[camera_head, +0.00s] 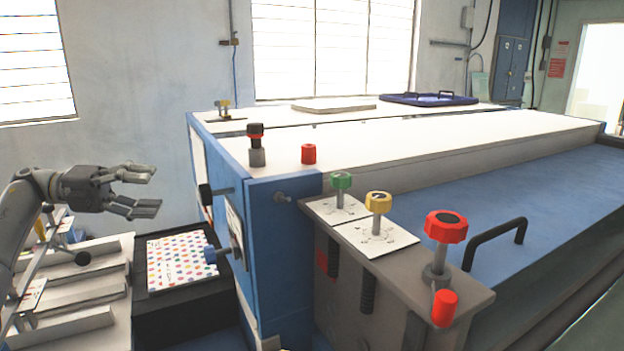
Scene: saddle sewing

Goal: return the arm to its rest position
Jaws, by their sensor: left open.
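My left gripper (150,190) is at the left of the head view, with its arm coming in from the left edge. Its grey fingers point right and are spread apart, with nothing between them. It hangs in the air above the white racks and the dotted sheet, left of the blue machine (283,235). My right gripper is not in view.
A black box with a dotted sheet (180,262) and white racks (75,285) lie below the arm. Green (341,181), yellow (378,201) and red (446,227) knobs stand on the machine's front. A black handle (495,240) sits on the blue surface.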

